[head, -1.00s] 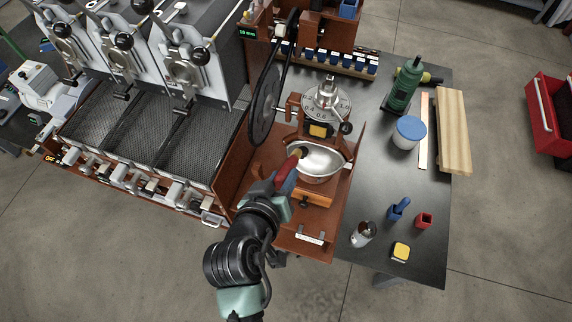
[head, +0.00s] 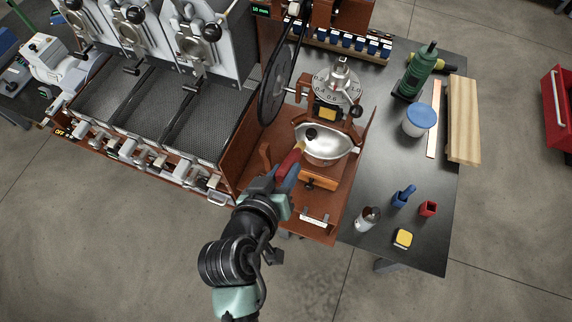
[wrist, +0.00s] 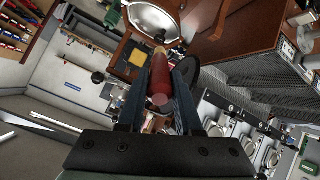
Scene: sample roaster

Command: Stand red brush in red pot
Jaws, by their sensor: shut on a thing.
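The red brush (head: 291,160) is held in my gripper (head: 285,175), in front of the grinder. Its dark bristle end (head: 311,134) points up and away, over or in front of the metal bowl in the head view. In the wrist view, the red handle (wrist: 160,82) lies between the two dark fingers of my gripper (wrist: 160,95), which are shut on it. The small square red pot (head: 428,208) stands on the dark table to the right, well apart from my gripper. No brush shows in it.
A blue pot (head: 398,201) with a blue brush stands just left of the red pot. The metal bowl (head: 325,145) and grinder are close to my gripper. A blue-lidded tub (head: 419,121) stands farther back.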

